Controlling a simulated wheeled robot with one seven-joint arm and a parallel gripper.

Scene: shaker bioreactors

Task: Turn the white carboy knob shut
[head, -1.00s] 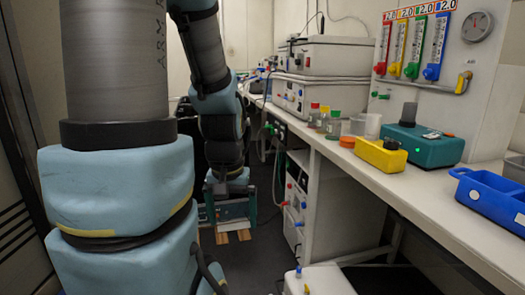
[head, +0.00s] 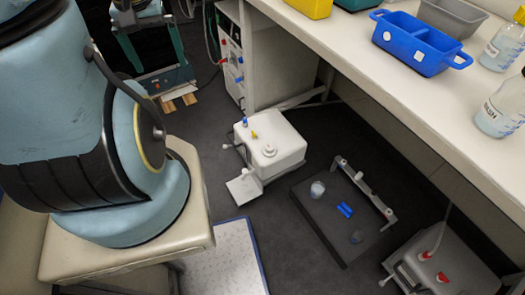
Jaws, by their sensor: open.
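A white carboy (head: 283,141) stands on the floor beside the bench in the head view. It has a round white cap, a small blue part and a yellow part on top. A small pale knob-like end (head: 226,147) sticks out at its left side; how far it is turned is too small to tell.
A dark low platform (head: 318,216) with blue pieces lies right of the carboy. A greyish container (head: 455,268) with red caps stands at the lower right. The bench (head: 375,80) overhangs, carrying a blue tray (head: 417,42). A white mat (head: 222,262) lies in front.

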